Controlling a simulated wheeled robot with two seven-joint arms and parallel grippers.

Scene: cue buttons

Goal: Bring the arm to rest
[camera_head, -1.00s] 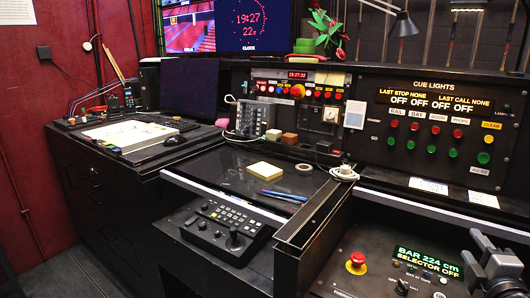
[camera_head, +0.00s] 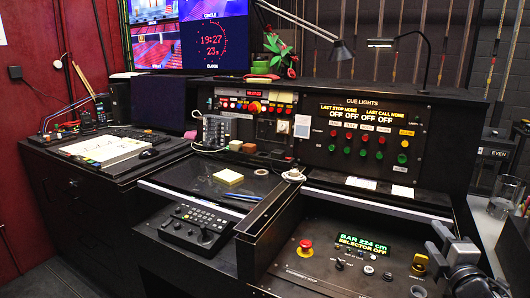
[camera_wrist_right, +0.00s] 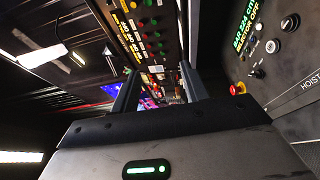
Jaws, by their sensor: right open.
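My right gripper (camera_head: 440,246) is at the lower right of the head view, over the right side of the hoist panel (camera_head: 330,272). It holds nothing that I can see. In the right wrist view its two fingers (camera_wrist_right: 158,92) stand apart with a clear gap between them. Beyond the gap the cue lights panel (camera_wrist_right: 140,30) shows tilted. In the head view the cue lights panel (camera_head: 365,135) is upright with "OFF" labels and rows of red and green buttons. My left gripper is not in view.
A red emergency button (camera_head: 305,248) and a lit display (camera_head: 365,243) are on the hoist panel left of the gripper. A glass (camera_head: 500,203) is at the right.

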